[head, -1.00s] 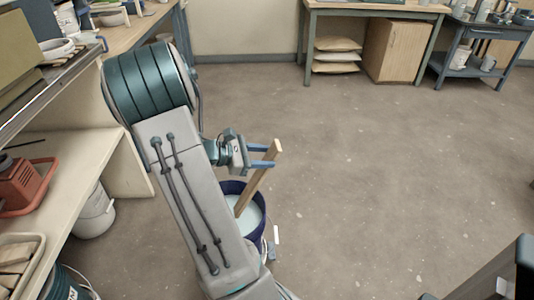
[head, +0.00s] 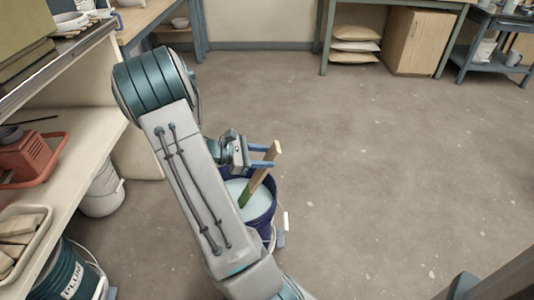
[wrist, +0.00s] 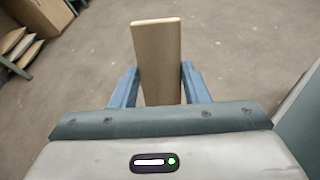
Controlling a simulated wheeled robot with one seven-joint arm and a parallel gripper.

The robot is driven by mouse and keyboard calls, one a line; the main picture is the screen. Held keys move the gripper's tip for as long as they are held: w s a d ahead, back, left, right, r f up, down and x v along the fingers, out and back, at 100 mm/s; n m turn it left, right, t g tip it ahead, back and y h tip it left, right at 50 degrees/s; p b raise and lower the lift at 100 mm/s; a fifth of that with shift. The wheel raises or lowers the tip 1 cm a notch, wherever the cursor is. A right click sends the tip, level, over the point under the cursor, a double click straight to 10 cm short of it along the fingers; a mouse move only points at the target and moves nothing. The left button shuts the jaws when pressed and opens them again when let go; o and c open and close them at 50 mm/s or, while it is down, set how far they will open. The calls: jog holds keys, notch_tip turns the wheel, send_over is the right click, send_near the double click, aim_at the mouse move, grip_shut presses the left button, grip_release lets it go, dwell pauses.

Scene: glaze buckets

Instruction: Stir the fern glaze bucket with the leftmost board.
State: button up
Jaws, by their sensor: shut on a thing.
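My gripper (head: 262,157) is shut on a flat pale wooden board (head: 266,171), held tilted with its upper end sticking up past the fingers. The board also shows in the wrist view (wrist: 157,55), between the blue fingers (wrist: 158,88). Its lower part is green in the head view. A dark blue-purple bucket (head: 264,222) of pale liquid stands on the floor below, partly hidden by my arm. The board's lower end is over or in this bucket; I cannot tell whether it touches the liquid. No readable name shows on this bucket.
A dark teal bucket labelled PLUM (head: 71,277) stands at the lower left by the shelf unit (head: 75,165). A white bucket (head: 101,192) stands under the shelf. A tray (head: 38,222) holds wooden pieces. The floor on the right is open.

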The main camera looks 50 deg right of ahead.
jog(key=shift+w+a+f+b, duration=0.2)
jog(key=shift+w+f+b, duration=0.25)
jog(key=shift+f, duration=0.6)
jog(key=shift+w+a+f+b, duration=0.15)
jog(key=shift+w+f+b, duration=0.3)
jog(key=shift+f, duration=0.6)
jog(key=shift+w+a+f+b, duration=0.25)
jog(key=shift+f+b, duration=0.3)
jog(key=shift+f, duration=0.5)
jog(key=shift+w+d, duration=0.1)
